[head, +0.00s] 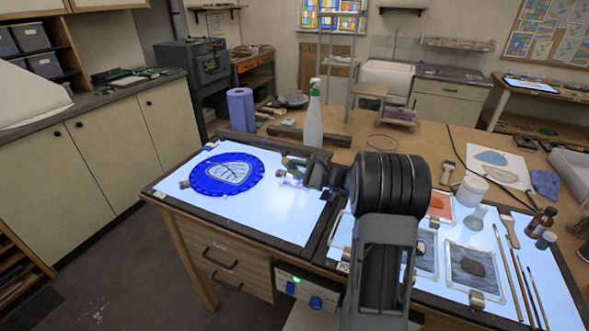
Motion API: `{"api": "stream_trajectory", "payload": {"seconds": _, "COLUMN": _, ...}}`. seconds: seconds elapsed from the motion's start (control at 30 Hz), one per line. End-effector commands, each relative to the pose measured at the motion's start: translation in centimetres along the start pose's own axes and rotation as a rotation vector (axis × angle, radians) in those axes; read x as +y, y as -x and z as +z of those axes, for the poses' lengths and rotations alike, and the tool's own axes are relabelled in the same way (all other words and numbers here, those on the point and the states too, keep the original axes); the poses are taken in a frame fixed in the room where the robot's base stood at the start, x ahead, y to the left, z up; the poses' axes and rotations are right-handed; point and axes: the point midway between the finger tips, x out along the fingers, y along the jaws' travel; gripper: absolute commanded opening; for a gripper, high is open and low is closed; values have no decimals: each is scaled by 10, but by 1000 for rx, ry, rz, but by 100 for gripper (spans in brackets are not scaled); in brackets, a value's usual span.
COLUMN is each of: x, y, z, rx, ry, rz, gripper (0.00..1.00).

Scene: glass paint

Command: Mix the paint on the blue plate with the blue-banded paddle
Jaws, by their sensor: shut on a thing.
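A round, deep blue sheet (204,181) with a ruffled edge lies on the left light panel. A pale, dark-outlined leaf shape (229,173) is on it. My gripper (294,172) is low over the same panel, to the right of the blue sheet and apart from it. It is shut on a small pale violet thing (290,181), too small and partly covered to tell whether it is a paddle. No blue band can be made out. On the right panel lie clear plates with a grey paint patch (474,262) and an orange one (439,203). My arm hides part of that panel.
A spray bottle (313,118) stands behind my gripper, near a dark bar (285,131). A blue roll (241,109) stands at the back left. Brushes (517,285), a white tub (472,190) and small bottles (541,222) crowd the right. The left panel's front is bare.

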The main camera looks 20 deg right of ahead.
Motion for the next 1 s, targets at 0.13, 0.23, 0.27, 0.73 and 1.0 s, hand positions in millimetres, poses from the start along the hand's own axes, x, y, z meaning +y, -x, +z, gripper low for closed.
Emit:
{"api": "stream_trajectory", "payload": {"seconds": 0.13, "x": -4, "y": 6, "z": -6, "rx": 2, "ry": -1, "rz": 0, "gripper": 0}}
{"api": "stream_trajectory", "payload": {"seconds": 0.23, "x": -8, "y": 8, "z": -9, "rx": 2, "ry": -2, "rz": -1, "gripper": 0}}
{"api": "stream_trajectory", "payload": {"seconds": 0.27, "x": -9, "y": 8, "z": -10, "rx": 2, "ry": -1, "rz": -1, "gripper": 0}}
{"api": "stream_trajectory", "payload": {"seconds": 0.73, "x": -27, "y": 8, "z": -24, "rx": 1, "ry": -2, "rz": 1, "gripper": 0}}
{"api": "stream_trajectory", "payload": {"seconds": 1.0, "x": -31, "y": -2, "z": -26, "rx": 1, "ry": -2, "rz": 1, "gripper": 0}}
